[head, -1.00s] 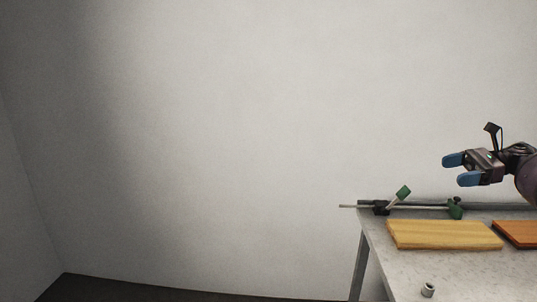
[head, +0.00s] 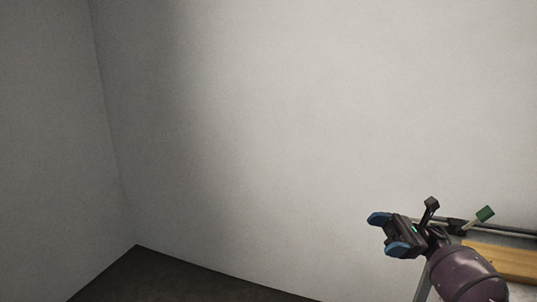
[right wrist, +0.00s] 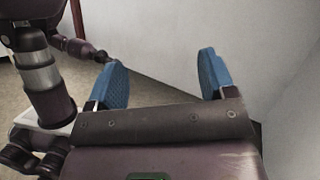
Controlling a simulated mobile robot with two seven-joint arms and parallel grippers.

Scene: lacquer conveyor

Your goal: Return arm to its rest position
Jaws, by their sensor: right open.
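My right gripper (head: 388,234) is at the lower right of the head view, in front of the left end of the table. Its two blue fingers are apart with nothing between them. The right wrist view shows the same open blue fingers (right wrist: 163,80), with floor and wall beyond them. Parts of my own body show at the left of that view. My left gripper is not in the head view.
A table (head: 424,289) stands at the lower right, with a yellow board (head: 505,260) on it. A rod with a green-ended piece (head: 485,213) runs along its back edge. Pale walls (head: 250,130) and dark floor (head: 170,278) are clear to the left.

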